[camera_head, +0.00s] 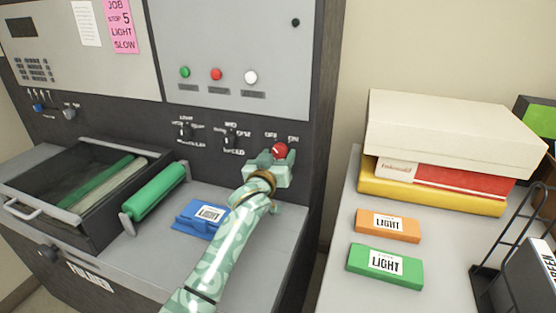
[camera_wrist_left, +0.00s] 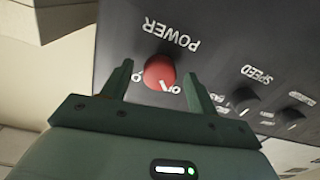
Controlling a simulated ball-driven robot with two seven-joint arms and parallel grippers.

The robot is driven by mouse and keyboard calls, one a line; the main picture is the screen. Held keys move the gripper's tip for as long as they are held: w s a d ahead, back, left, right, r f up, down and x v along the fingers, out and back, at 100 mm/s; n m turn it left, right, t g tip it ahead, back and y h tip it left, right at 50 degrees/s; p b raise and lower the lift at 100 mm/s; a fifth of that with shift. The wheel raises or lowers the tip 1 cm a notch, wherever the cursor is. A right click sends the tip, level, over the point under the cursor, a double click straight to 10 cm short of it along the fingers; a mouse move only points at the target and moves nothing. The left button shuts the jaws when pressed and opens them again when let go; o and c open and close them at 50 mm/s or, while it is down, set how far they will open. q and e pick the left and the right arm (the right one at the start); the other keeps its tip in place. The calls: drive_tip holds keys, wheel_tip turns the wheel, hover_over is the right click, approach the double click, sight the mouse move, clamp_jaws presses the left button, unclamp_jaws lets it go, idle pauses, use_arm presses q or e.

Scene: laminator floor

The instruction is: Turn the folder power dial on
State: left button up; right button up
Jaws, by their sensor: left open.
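The red power dial (camera_head: 279,149) sits low on the right of the dark panel strip, under small OFF and ON marks. In the left wrist view the red dial (camera_wrist_left: 159,70) shows close up beside the upside-down word POWER. My left gripper (camera_head: 276,162) is at the dial. Its jaws are open, and in the wrist view the fingertips (camera_wrist_left: 155,66) stand on either side of the dial with gaps visible. My right gripper is not in view.
Two black dials, one of them speed (camera_wrist_left: 243,99), sit beside the power dial. Below are a blue LIGHT block (camera_head: 190,219), a green roller (camera_head: 155,191) and an open tray (camera_head: 92,232). A side table holds boxes and orange (camera_head: 365,223) and green (camera_head: 357,258) LIGHT blocks.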

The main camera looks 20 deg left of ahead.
use_arm(q)
drive_tip(key=shift+w, duration=0.35)
drive_tip(key=shift+r, duration=0.1)
drive_tip(key=c, duration=1)
